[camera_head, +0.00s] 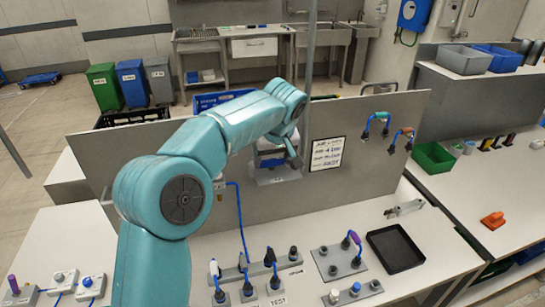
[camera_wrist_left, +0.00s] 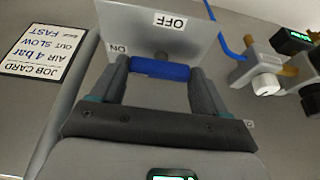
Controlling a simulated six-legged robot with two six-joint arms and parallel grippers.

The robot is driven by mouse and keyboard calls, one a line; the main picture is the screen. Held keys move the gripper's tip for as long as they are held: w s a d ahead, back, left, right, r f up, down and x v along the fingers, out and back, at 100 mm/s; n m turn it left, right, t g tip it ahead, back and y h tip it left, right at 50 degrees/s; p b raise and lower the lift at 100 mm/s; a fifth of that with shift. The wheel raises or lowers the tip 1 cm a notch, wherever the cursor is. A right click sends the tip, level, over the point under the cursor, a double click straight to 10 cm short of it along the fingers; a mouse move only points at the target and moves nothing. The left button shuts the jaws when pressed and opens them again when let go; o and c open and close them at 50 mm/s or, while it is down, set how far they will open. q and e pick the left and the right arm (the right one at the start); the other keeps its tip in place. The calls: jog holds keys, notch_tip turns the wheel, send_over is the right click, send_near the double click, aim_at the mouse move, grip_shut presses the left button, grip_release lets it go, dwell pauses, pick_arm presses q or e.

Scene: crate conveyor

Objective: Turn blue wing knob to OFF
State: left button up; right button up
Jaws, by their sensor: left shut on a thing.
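The blue wing knob (camera_wrist_left: 160,68) sits on a grey metal plate (camera_wrist_left: 185,40) on the upright panel. In the left wrist view the plate appears upside down, with OFF at its top and ON at its left. The knob's bar lies nearly level in that view, its left end near ON. My left gripper (camera_wrist_left: 160,72) is shut on the knob, one finger at each end of the bar. In the head view my left gripper (camera_head: 278,158) is at the panel, and the arm and gripper largely hide the knob. My right gripper is not in view.
A job card (camera_head: 327,154) is on the panel (camera_head: 375,160) to the right of the gripper. Below stand a row of sockets with blue cables and a black tray (camera_head: 394,249). In the left wrist view a white knob (camera_wrist_left: 266,84) on a fitting is close at the right.

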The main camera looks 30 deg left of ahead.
pick_arm(q)
jog(key=shift+a+m+t, duration=0.15)
jog(key=shift+m+t, duration=0.15)
jog(key=shift+m, duration=0.7)
jog(key=m, duration=0.1)
jog(key=m+h, duration=0.1)
jog(key=shift+s+a+r+m+t, duration=0.1)
jog(key=shift+m+t, duration=0.2)
jog(key=m+h+p, duration=0.1)
jog(key=m, duration=0.1)
jog(key=shift+r+m, duration=0.1)
jog(key=shift+m, duration=0.2)
jog(key=m+h, duration=0.1)
jog(key=m, duration=0.1)
jog(key=m+p, duration=0.1)
jog(key=shift+a+m+h+p, duration=0.2)
jog(key=shift+m+h+p, duration=0.1)
jog(key=shift+m+h, duration=0.1)
jog(key=m+h, duration=0.1)
jog(key=m, duration=0.1)
jog(key=shift+a+m, duration=0.1)
jog(key=shift+m, duration=0.2)
jog(key=shift+m+h, duration=0.7)
jog(key=shift+m, duration=1.4)
jog(key=shift+g, duration=0.4)
